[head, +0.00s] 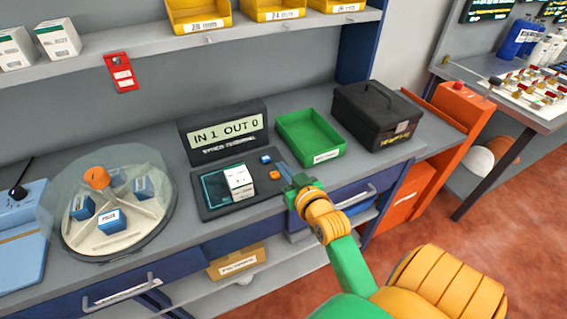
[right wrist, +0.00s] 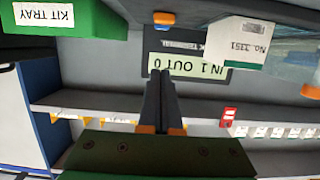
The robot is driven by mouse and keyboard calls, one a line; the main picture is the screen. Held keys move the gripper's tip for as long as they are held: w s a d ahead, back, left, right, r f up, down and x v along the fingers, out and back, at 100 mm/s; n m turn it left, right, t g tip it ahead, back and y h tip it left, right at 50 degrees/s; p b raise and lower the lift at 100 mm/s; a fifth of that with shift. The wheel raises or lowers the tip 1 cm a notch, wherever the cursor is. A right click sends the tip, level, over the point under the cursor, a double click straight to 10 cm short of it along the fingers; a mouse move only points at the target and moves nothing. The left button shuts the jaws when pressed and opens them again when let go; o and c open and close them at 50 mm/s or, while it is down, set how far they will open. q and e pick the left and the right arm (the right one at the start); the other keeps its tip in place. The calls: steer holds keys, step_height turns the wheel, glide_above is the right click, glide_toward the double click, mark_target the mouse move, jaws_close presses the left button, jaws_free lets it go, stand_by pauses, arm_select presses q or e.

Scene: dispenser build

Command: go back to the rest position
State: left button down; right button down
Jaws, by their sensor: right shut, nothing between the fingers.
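My right gripper (head: 283,170) is shut with nothing between its fingers. It hovers at the counter's front, just right of the dark terminal pad (head: 212,211) and in front of the green kit tray (head: 312,154). In the right wrist view its two dark fingers (right wrist: 161,82) lie together. My left gripper is not in view.
A display (head: 229,130) reads IN 1 OUT 0. A blue button (head: 265,158) and an orange button (head: 275,175) are close to the gripper. A black toolbox (head: 375,112) stands right of the tray. A domed carousel (head: 113,205) with blue boxes stands left. A shelf (head: 180,47) runs above.

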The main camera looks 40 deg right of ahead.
stand_by(0.3)
steer(key=s+a+f+g+y, duration=0.1)
steer(key=a+f, duration=0.1)
steer(key=s+a+f+n+g+y, duration=0.1)
steer(key=s+a+f+g, duration=0.1)
steer(key=s+a+f+n+g+y, duration=0.1)
steer(key=s+a+f, duration=0.1)
steer(key=a+f, duration=0.1)
steer(key=shift+s+a, duration=0.1)
steer(key=shift+s, duration=0.05)
steer(key=s+a+f+n+g, duration=0.1)
steer(key=s+a+f+g, duration=0.15)
steer(key=s, duration=0.25)
steer(key=s+a+f+n+g+y, duration=0.1)
steer(key=s+a+f+g, duration=0.15)
steer(key=s, duration=0.25)
steer(key=s+a+f+n+g, duration=0.1)
steer(key=s+f+g, duration=0.15)
steer(key=s, duration=0.25)
step_height(320, 180, down, 14)
steer(key=s+g, duration=0.1)
steer(key=s, duration=0.1)
steer(key=s+d+f+g, duration=0.1)
steer(key=s+f, duration=1)
steer(key=s, duration=0.1)
steer(key=shift+d, duration=0.4)
